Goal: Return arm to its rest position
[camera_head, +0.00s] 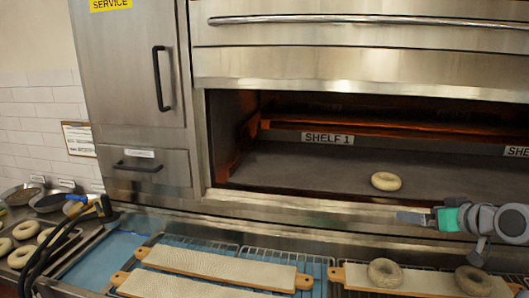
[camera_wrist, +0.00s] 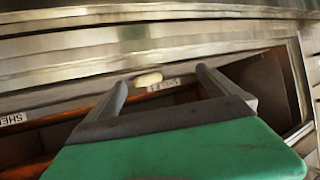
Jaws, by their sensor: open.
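My gripper (camera_head: 402,217) is at the right of the head view, in front of the oven opening and a little below and right of the bagel on the shelf. In the wrist view its two fingers (camera_wrist: 162,82) are spread with nothing held between them. Part of my arm shows at the right edge of the head view.
The steel oven (camera_head: 360,68) fills the back. Several bagels (camera_head: 22,257) and dark bowls (camera_head: 48,203) are at left, near a black hose (camera_head: 45,254).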

